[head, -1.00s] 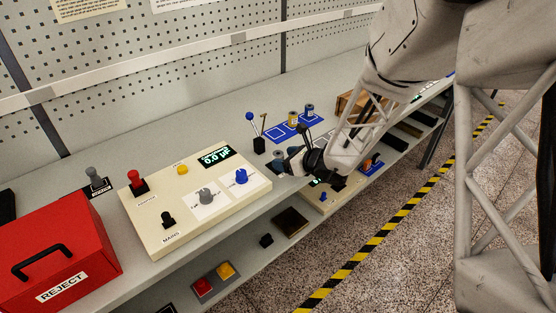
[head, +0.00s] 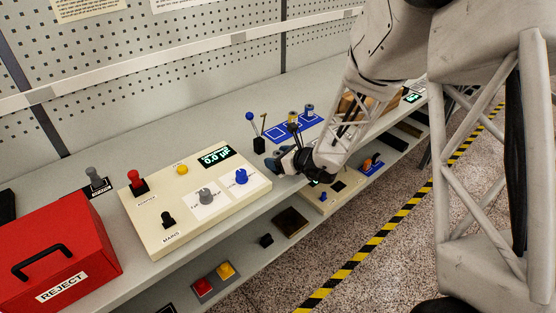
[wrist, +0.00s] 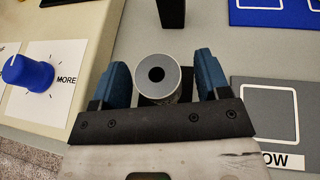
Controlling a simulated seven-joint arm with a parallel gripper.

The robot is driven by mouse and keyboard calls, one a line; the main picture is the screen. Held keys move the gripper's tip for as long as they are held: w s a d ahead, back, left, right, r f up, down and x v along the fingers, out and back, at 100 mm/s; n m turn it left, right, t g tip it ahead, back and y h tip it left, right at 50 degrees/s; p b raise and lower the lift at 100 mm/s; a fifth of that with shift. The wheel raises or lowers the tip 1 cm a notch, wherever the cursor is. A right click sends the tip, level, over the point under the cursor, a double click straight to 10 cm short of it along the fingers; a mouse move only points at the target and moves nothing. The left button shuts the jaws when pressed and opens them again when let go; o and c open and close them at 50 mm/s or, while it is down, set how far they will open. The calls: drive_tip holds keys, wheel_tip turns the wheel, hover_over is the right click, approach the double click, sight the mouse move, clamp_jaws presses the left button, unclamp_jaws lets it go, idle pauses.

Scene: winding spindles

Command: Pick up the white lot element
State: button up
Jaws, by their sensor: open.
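A round element (wrist: 157,75) with a pale grey ring-shaped top and a dark centre hole stands upright in the wrist view. Its side is mostly hidden; the sliver that shows looks pale. My gripper (wrist: 160,80) has its two blue fingers spread, one on each side of this element, with a visible gap on both sides. In the head view my gripper (head: 284,159) is low over the bench, right of the cream control panel, and hides the element. Two other spools, one with a yellowish band (head: 293,117) and one bluish-grey (head: 309,111), stand on the blue mat (head: 280,134).
The cream panel (head: 160,235) with a blue knob (wrist: 28,72) lies close on the left. A dark post base (head: 259,145) with a blue-ball lever stands just behind my gripper. A grey marked pad (wrist: 268,112) is on the right. A red reject box (head: 60,250) stands far left.

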sight(278, 153)
drive_tip(key=c, duration=1.1)
drive_tip(key=shift+r, duration=0.15)
drive_tip(key=shift+r, duration=1.65)
drive_tip(key=s+d, duration=0.2)
drive_tip(key=s, duration=0.5)
drive_tip(key=s+d+r, duration=0.1)
drive_tip(key=s+d, duration=0.2)
drive_tip(key=s, duration=0.5)
drive_tip(key=shift+r, duration=0.2)
drive_tip(key=shift+d, duration=0.1)
